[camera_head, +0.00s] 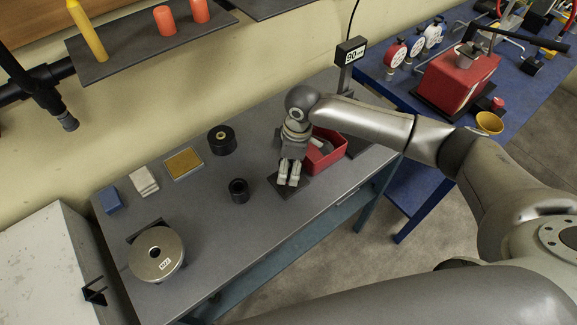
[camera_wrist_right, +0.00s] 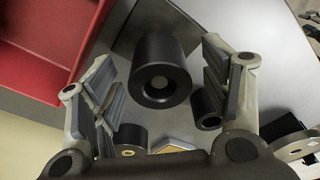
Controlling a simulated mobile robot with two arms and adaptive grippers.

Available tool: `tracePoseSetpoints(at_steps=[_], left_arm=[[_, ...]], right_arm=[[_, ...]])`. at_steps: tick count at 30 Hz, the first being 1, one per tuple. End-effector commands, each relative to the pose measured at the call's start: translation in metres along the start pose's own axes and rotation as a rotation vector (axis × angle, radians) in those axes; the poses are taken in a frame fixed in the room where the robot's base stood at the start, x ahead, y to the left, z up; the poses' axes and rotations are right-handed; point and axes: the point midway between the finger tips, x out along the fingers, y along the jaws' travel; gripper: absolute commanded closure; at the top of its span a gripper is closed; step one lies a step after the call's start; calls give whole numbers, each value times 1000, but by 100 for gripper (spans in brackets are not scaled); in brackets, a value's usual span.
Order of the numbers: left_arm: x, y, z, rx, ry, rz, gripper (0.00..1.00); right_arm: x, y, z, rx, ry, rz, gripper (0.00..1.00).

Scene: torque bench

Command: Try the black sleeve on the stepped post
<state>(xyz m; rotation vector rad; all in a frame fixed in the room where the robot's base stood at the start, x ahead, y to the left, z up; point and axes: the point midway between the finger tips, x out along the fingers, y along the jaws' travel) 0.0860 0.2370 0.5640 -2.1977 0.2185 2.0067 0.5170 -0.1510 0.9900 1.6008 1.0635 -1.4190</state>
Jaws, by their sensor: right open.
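My right gripper (camera_head: 288,181) points down over a dark square plate (camera_head: 276,187) on the grey bench. It is open, and in the right wrist view its fingers (camera_wrist_right: 168,88) stand on either side of a black sleeve-like cylinder (camera_wrist_right: 160,58). The cylinder stands over the plate (camera_wrist_right: 125,38) with its round recess towards the camera; gaps show between it and both fingers. I cannot tell whether a stepped post is inside it. The gripper hides it in the head view. A smaller black hollow cylinder (camera_head: 238,191) stands left of the plate. My left gripper is not in view.
A red bin (camera_head: 327,160) stands right beside the gripper. A wide black ring with a brass centre (camera_head: 222,139), a brass-coloured block (camera_head: 184,163) and a steel disc (camera_head: 157,254) stand to the left. A display post (camera_head: 350,52) is behind. The bench's front middle is clear.

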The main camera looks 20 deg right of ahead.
Motion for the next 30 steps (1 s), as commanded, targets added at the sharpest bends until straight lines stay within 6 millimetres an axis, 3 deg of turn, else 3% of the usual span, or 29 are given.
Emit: tracePoseSetpoints(at_steps=[9, 15, 30], left_arm=[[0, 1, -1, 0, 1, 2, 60], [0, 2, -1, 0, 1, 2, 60], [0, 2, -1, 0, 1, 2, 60]], right_arm=[[-69, 1, -1, -1, 4, 5, 30], [-97, 1, 0, 1, 2, 3, 30], [-104, 0, 0, 1, 3, 2, 30]])
